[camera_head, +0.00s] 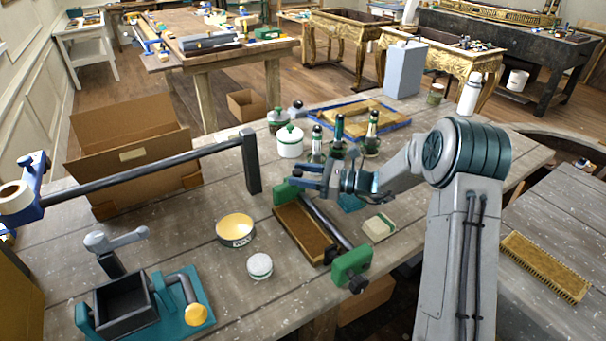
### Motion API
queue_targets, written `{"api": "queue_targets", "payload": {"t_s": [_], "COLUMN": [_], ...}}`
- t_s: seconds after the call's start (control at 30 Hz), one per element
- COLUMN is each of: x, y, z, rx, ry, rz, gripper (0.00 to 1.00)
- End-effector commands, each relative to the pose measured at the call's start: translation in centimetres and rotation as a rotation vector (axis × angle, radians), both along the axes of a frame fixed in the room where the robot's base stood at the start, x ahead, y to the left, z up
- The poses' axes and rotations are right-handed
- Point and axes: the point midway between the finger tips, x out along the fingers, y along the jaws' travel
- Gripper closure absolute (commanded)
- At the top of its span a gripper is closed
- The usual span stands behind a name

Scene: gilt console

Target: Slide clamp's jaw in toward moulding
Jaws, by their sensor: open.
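A bar clamp with green jaws and a dark bar (325,222) lies on the grey plank bench. Its near green jaw (351,267) stands at the front right end, and its far green jaw (287,191) is at the back left end. A brown moulding piece (300,231) lies beside the bar, between the jaws. I cannot tell whether either jaw touches it. My gripper (297,175) is open, its blue fingers pointing left just above and behind the far jaw. I cannot tell whether they touch that jaw. Nothing shows between the fingers.
Dark bottles (371,134) and a white jar (289,142) stand behind my gripper. A yellow-filled tin (236,229) and a small white round pot (260,266) stand left of the moulding. A long bar clamp (150,172) spans the left side. A pale block (379,226) lies right.

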Motion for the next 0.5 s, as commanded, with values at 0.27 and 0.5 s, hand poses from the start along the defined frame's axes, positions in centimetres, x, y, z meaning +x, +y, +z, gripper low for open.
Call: {"api": "queue_targets", "payload": {"t_s": [0.27,0.5], "x": [-1.0,-1.8], "y": [-6.3,-10.8], "z": [-0.2,-0.1], "rx": [0.0,0.001], "ry": [0.0,0.001], "rz": [-0.008,-0.007], "gripper": [0.53,0.53]}}
